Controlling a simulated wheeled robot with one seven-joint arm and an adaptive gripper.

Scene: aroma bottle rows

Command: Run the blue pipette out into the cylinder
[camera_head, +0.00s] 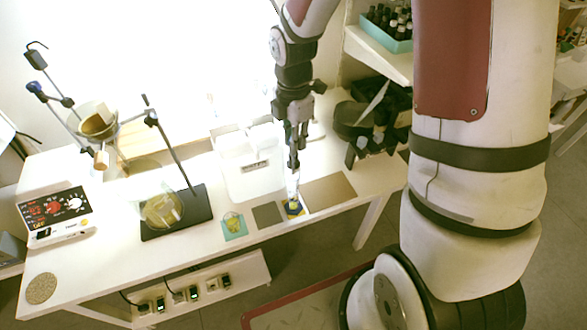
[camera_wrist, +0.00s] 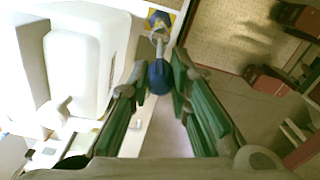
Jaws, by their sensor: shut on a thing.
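My gripper (camera_head: 294,160) points down over the front right part of the white table. In the wrist view its green-padded fingers (camera_wrist: 160,70) are shut on the blue bulb of the pipette (camera_wrist: 160,80). The pipette's thin stem runs from the bulb toward the cylinder; its tip is too small to make out. In the wrist view the cylinder (camera_wrist: 158,27) shows beyond the bulb. I cannot tell whether the tip is inside its mouth.
White trays (camera_head: 250,165) stand behind. A stand with a flask (camera_head: 162,211) and a hotplate (camera_head: 55,214) are further left.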

